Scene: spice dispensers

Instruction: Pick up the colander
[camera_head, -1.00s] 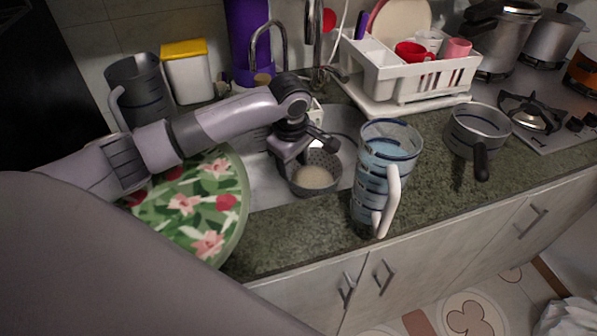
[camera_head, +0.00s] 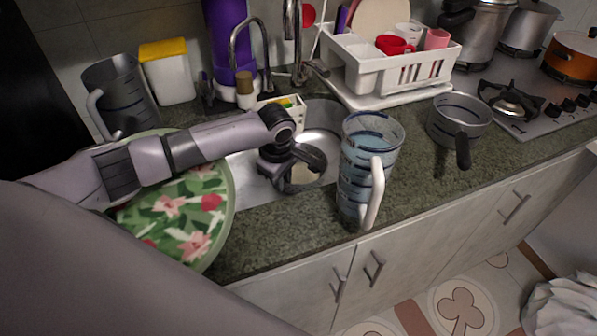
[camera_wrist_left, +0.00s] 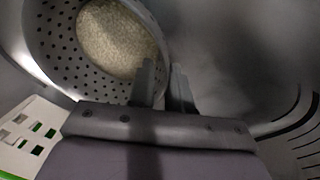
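The colander (camera_head: 301,174) is a grey perforated bowl with pale grains like rice inside. It is in the sink, largely covered by my left gripper in the head view. In the left wrist view the colander (camera_wrist_left: 68,60) fills the upper left. My left gripper (camera_head: 283,180) is down at the colander's rim. In the wrist view its two fingers (camera_wrist_left: 163,82) are close together, one on the inner side and one on the outer side of the rim, seemingly shut on it. The exact contact is hard to see. My right gripper is not in view.
A blue-tinted jug (camera_head: 352,190) stands just right of the sink, with a saucepan (camera_head: 460,115) beyond it. A white dish rack (camera_head: 400,72) stands behind. A floral tray (camera_head: 185,222) lies left, below my left arm. The faucet (camera_head: 236,48) rises behind the sink.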

